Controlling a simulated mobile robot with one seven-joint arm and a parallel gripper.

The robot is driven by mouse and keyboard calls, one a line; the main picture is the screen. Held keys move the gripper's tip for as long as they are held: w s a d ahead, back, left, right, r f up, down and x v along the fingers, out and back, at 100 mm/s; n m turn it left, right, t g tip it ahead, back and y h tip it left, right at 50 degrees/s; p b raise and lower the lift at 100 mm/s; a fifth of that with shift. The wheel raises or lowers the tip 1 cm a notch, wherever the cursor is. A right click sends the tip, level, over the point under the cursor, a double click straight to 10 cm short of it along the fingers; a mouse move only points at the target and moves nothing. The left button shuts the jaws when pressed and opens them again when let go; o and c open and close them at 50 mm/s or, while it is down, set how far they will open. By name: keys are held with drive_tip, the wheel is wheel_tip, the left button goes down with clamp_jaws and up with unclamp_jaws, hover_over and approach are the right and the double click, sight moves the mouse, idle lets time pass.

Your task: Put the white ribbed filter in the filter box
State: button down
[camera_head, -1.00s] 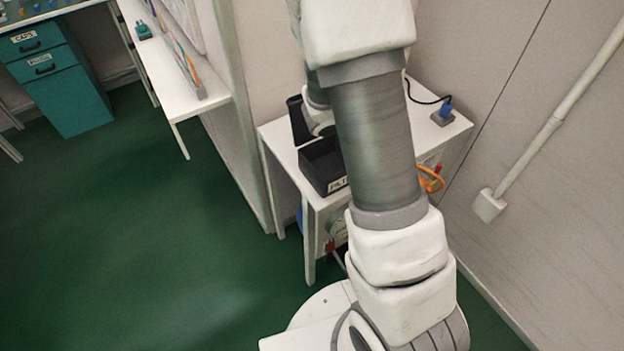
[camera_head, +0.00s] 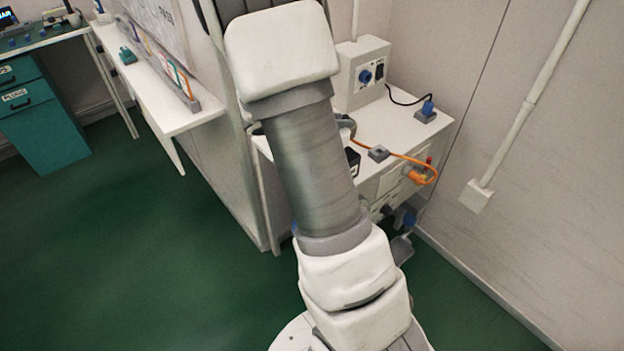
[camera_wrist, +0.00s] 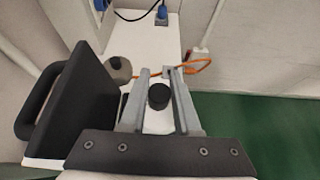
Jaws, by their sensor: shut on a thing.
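My gripper (camera_wrist: 160,72) shows in the wrist view, its two grey fingers on either side of a thing with a dark round end. White shows below that end between the fingers. I take it for the white ribbed filter (camera_wrist: 158,97), but its ribs cannot be made out. In the head view my arm hides the gripper and the filter. A corner of the black filter box (camera_head: 354,162) shows on the white table just right of my arm; the rest is hidden. I cannot tell whether the filter is over the box.
A large black panel with a handle (camera_wrist: 72,105) stands close left of the fingers. On the white table (camera_head: 410,125) are a grey box with a blue knob (camera_head: 361,75), a blue plug (camera_head: 427,108) and an orange cable (camera_head: 405,157). A wall is at the right.

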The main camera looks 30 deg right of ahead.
drive_tip(key=shift+w+a, duration=0.15)
drive_tip(key=shift+a, duration=0.25)
wheel_tip(320, 180, down, 10)
drive_tip(key=b, duration=0.4)
drive_tip(key=shift+a+f, duration=0.1)
drive_tip(key=c, duration=0.6)
unclamp_jaws()
drive_tip(key=shift+r, duration=0.2)
drive_tip(key=w+p+v, duration=0.1)
drive_tip(key=p+v, duration=0.2)
drive_tip(key=v, duration=0.8)
drive_tip(key=s+a+r+m+t+y, duration=0.1)
drive_tip(key=s+a+r+m+y, duration=0.3)
drive_tip(key=s+a+r+m, duration=0.1)
drive_tip(key=s+a+r+m+t+y, duration=0.2)
drive_tip(key=s+a+r+m+y, duration=0.2)
drive_tip(key=s+a+r+m, duration=0.2)
drive_tip(key=s+a+r+m+t+y, duration=0.1)
drive_tip(key=s+a+r+m+y, duration=0.3)
drive_tip(key=s+a+m, duration=0.3)
drive_tip(key=shift+s+r+m+t, duration=0.3)
drive_tip(key=shift+s+r+m, duration=0.1)
drive_tip(key=shift+s+r, duration=0.35)
